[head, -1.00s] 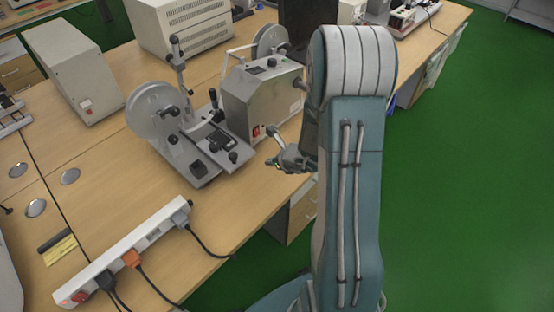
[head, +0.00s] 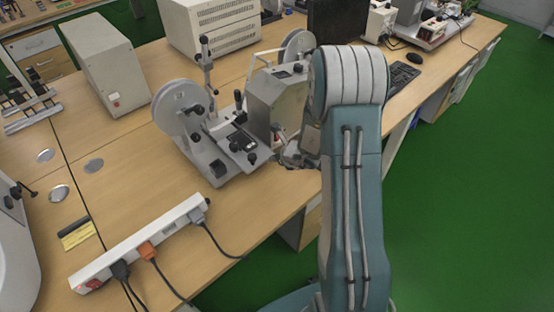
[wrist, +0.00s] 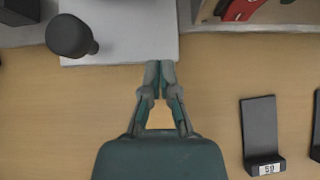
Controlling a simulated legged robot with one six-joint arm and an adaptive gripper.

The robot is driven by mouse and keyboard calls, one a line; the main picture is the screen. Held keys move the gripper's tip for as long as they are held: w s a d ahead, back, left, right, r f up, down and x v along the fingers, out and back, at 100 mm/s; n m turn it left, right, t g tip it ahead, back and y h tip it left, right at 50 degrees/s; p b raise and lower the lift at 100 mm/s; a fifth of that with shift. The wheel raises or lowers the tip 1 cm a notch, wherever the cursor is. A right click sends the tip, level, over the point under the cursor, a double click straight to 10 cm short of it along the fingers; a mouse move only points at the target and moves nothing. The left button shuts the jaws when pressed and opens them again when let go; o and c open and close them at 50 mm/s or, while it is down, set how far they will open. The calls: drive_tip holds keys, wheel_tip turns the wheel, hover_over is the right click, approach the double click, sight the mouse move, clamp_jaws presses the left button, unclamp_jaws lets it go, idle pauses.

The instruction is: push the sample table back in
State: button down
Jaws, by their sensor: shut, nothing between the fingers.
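The grey testing machine (head: 215,172) stands on the wooden bench, with a round disc at its left and a boxy housing at its right. Its sample table (head: 246,156) is the small grey plate with black parts on top, facing my gripper. In the wrist view a flat light grey plate (wrist: 125,30), which looks like the sample table, lies at the top with a black knob (wrist: 70,37) over its left part. My gripper (wrist: 160,68) is shut and empty, its fingertips at the plate's near edge. Contact cannot be told. In the head view my gripper (head: 280,160) is partly hidden by my arm.
A white power strip (head: 140,245) with cables lies at the bench's front left. A black stand labelled 59 (wrist: 261,135) is right of my gripper. A grey housing with a red switch (wrist: 240,10) is at upper right. Green floor (head: 450,200) is clear at right.

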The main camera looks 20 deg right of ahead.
sight(253, 141)
drive_tip(key=w+a, duration=0.1)
drive_tip(key=w, duration=0.2)
drive_tip(key=w+a, duration=0.1)
drive_tip(key=w, duration=0.2)
drive_tip(key=w+a, duration=0.1)
drive_tip(key=w, duration=0.2)
drive_tip(key=shift+w+a, duration=0.1)
drive_tip(key=shift+w, duration=0.3)
drive_tip(key=shift+w+r, duration=0.1)
drive_tip(key=shift+w, duration=0.15)
